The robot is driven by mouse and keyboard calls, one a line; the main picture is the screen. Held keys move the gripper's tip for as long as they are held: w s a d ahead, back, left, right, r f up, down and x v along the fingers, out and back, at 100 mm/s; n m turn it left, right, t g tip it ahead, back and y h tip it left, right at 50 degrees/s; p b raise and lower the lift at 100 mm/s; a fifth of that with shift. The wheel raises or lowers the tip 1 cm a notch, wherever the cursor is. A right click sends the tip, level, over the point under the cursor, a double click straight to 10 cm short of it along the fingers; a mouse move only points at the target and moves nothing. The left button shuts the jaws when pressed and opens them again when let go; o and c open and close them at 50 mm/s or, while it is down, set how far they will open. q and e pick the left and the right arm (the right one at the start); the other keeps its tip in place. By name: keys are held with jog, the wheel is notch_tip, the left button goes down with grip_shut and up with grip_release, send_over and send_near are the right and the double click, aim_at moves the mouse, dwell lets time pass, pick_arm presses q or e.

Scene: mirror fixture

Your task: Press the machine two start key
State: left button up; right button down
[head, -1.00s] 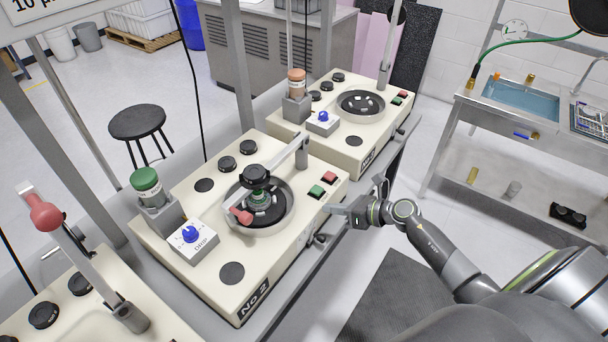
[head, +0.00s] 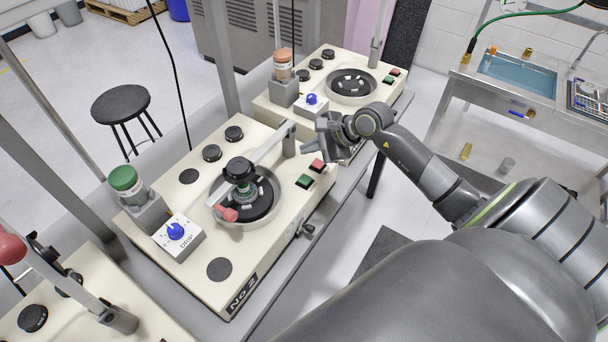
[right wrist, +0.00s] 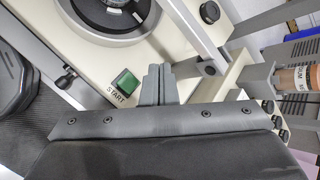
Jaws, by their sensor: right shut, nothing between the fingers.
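Machine two (head: 220,268) is a cream box with a "No 2" label on its front. Its green start key (head: 304,181) and a red key (head: 318,165) sit at its right front edge. In the right wrist view the green key (right wrist: 125,80) has "START" printed beside it. My right gripper (head: 306,150) is shut and empty, its fingers above the machine's edge just beyond the red key. In the right wrist view the fingertips (right wrist: 157,72) are right of the green key, apart from it, and the red key is hidden. My left gripper is not in view.
Machine two's round dark plate (head: 262,198) has a swing arm (head: 268,144) over it, close to my right gripper. Another cream machine (head: 290,118) stands behind, and one more at lower left. A metal sink bench (head: 470,85) stands at right. A dark mat lies on the floor.

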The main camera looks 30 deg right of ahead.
aim_at(309, 180)
notch_tip(309, 180, down, 8)
jog(key=b, duration=0.4)
jog(key=shift+f+b, duration=0.1)
jog(key=shift+b, duration=0.25)
jog(key=shift+f+b, duration=0.35)
jog(key=shift+b, duration=0.05)
dwell(1.5)
jog(key=shift+f+b, duration=0.4)
jog(key=shift+b, duration=0.3)
